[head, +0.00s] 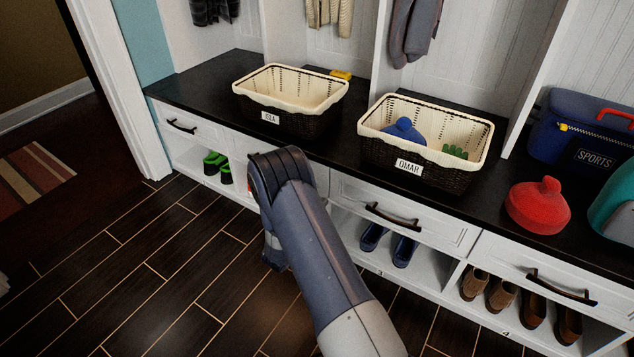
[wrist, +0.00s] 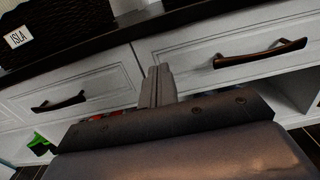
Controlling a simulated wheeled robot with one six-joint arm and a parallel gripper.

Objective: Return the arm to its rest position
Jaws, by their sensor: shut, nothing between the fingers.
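My arm reaches forward from the bottom of the head view, over the floor in front of the white bench. Its bent wrist hides the end of the arm in that view. My gripper (wrist: 159,86) shows in the wrist view, with its fingers together and nothing between them. It points at the white drawer fronts (wrist: 75,84) and looks empty and apart from the handles. Whether it touches the drawer front cannot be told.
On the dark bench top stand the ISLA basket (head: 290,98), empty, and the OMAR basket (head: 425,143), holding a blue hat (head: 404,130) and a green item (head: 454,151). A red hat (head: 538,205) sits at right. Shoes fill the cubbies below. Floor (head: 130,260) at left is clear.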

